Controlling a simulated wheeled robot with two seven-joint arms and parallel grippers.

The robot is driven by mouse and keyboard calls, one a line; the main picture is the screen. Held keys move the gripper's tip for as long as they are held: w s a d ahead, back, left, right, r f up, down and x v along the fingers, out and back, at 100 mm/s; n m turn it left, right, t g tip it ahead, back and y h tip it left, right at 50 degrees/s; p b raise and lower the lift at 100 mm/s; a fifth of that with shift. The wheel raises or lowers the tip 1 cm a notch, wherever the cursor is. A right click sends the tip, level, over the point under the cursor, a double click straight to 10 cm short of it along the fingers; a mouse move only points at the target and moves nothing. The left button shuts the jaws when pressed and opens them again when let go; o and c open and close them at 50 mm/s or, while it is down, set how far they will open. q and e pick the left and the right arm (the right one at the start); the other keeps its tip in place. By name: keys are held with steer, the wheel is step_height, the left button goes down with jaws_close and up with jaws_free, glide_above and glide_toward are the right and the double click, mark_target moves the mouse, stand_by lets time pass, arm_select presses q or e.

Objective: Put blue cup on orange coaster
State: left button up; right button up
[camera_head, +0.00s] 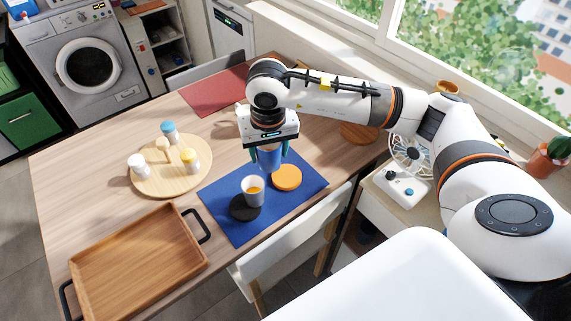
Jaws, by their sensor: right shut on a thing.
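The blue cup (268,159) is between the fingers of my right gripper (268,162), just behind the orange coaster as I see it. My right gripper points down and is shut on the cup. The orange coaster (287,177) lies bare on the blue mat (226,199), to the right of a white cup. I cannot tell whether the blue cup's bottom touches the mat or hangs just above it. My left gripper is not in view.
A white cup with orange drink (253,190) stands on a black coaster (242,211) near the orange one. A round board (173,188) with several shakers and a wooden tray (139,262) are at left. A red mat (214,92) lies behind. A white chair (292,245) stands at the front edge.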

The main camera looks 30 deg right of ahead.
steer(key=w+d+f+m+b, duration=0.2)
steer(key=w+d+f, duration=0.1)
steer(key=f, duration=0.1)
steer(key=m, duration=0.3)
glide_above(287, 173)
steer(key=shift+h, duration=0.3)
steer(key=f, duration=0.5)
steer(key=f+b, duration=0.1)
steer(key=f, duration=0.1)
steer(key=shift+s+a+f, duration=0.2)
steer(key=shift+s+f, duration=0.05)
steer(key=shift+f, duration=0.7)
step_height(287, 173, down, 3)
steer(key=shift+f+n+p, duration=0.1)
steer(key=shift+n+p, duration=0.2)
steer(key=shift+p, duration=0.05)
steer(key=shift+f, duration=0.25)
steer(key=o, duration=1.1)
steer(key=shift+c, duration=0.2)
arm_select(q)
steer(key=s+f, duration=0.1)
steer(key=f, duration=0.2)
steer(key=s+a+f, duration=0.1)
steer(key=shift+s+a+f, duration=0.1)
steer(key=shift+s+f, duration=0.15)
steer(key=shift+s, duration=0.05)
